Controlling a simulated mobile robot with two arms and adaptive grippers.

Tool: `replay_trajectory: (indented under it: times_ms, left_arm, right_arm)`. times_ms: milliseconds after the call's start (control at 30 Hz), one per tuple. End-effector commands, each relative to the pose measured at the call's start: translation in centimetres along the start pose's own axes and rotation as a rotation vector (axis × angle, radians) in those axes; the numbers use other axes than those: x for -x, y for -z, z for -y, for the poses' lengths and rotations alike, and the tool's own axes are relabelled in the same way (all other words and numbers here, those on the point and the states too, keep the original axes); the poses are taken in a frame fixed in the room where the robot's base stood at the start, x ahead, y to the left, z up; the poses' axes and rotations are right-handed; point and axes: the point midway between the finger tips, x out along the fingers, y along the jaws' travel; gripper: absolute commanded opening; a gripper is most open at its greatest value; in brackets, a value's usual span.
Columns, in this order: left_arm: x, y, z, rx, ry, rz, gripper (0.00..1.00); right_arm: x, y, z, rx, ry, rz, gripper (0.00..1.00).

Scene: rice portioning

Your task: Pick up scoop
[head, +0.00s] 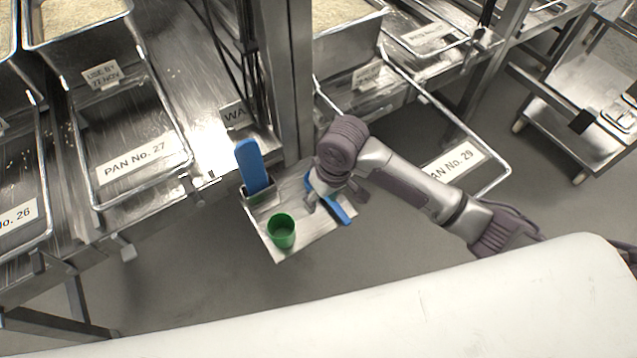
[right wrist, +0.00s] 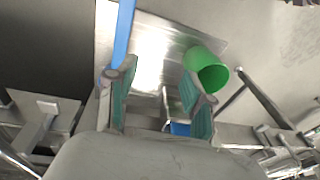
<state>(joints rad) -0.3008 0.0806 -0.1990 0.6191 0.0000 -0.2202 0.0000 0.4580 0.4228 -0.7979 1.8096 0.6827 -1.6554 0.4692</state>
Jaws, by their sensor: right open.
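A small metal shelf (head: 285,243) carries a green cup-shaped piece (head: 281,231), a blue paddle-like piece (head: 251,165) upright in a metal holder (head: 259,195), and a narrow blue bar (head: 341,213) along its right side. I cannot tell for sure which is the scoop. My right gripper (head: 336,199) is open over the shelf's right part. In the right wrist view, its fingers (right wrist: 162,85) stand apart with nothing held. The blue bar (right wrist: 124,35) meets the left fingertip in the picture; contact is unclear. The green cup (right wrist: 206,70) shows beyond the right finger. My left gripper is out of view.
A metal post (head: 290,80) rises behind the shelf. Metal pans labelled No. 27 (head: 186,160) and No. 29 (head: 494,182) flank it on racks. A metal cart (head: 560,95) stands at right. Open floor lies in front of the shelf.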

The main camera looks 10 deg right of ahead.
Motion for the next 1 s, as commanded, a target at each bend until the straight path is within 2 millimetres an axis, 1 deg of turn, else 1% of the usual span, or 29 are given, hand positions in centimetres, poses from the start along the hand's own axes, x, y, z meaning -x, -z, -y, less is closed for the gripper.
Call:
replay_trajectory:
  times_ms: [33, 200, 267, 333, 467, 600, 700, 800, 933, 1000]
  left_arm:
    - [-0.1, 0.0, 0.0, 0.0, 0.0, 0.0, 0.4]
    - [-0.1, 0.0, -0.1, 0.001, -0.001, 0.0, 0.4]
    - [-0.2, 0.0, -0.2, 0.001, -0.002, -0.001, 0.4]
    - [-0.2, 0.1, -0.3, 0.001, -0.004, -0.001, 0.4]
    - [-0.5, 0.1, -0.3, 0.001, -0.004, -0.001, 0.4]
    - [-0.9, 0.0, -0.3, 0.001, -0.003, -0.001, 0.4]
    - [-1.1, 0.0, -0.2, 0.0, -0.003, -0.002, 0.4]
    - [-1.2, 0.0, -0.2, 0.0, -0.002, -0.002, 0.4]
    - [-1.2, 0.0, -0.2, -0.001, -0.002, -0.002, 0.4]
    - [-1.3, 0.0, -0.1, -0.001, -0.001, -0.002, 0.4]
  right_arm:
    - [0.9, 0.6, -1.0, -0.003, -0.03, 0.019, 0.52]
    - [3.0, 1.3, -3.3, -0.03, -0.099, 0.091, 0.52]
    - [3.3, 1.3, -3.7, -0.038, -0.111, 0.105, 0.52]
    - [3.2, 1.2, -4.0, -0.043, -0.118, 0.115, 0.52]
    - [1.3, 0.9, -4.2, -0.045, -0.119, 0.12, 0.52]
    - [-1.6, 0.6, -4.5, -0.046, -0.118, 0.119, 0.52]
    - [-3.3, 0.5, -4.7, -0.044, -0.117, 0.118, 0.52]
    - [-4.4, 0.3, -4.8, -0.044, -0.117, 0.116, 0.52]
    - [-5.1, 0.3, -4.9, -0.043, -0.117, 0.114, 0.52]
    - [-5.8, 0.2, -5.0, -0.044, -0.118, 0.116, 0.52]
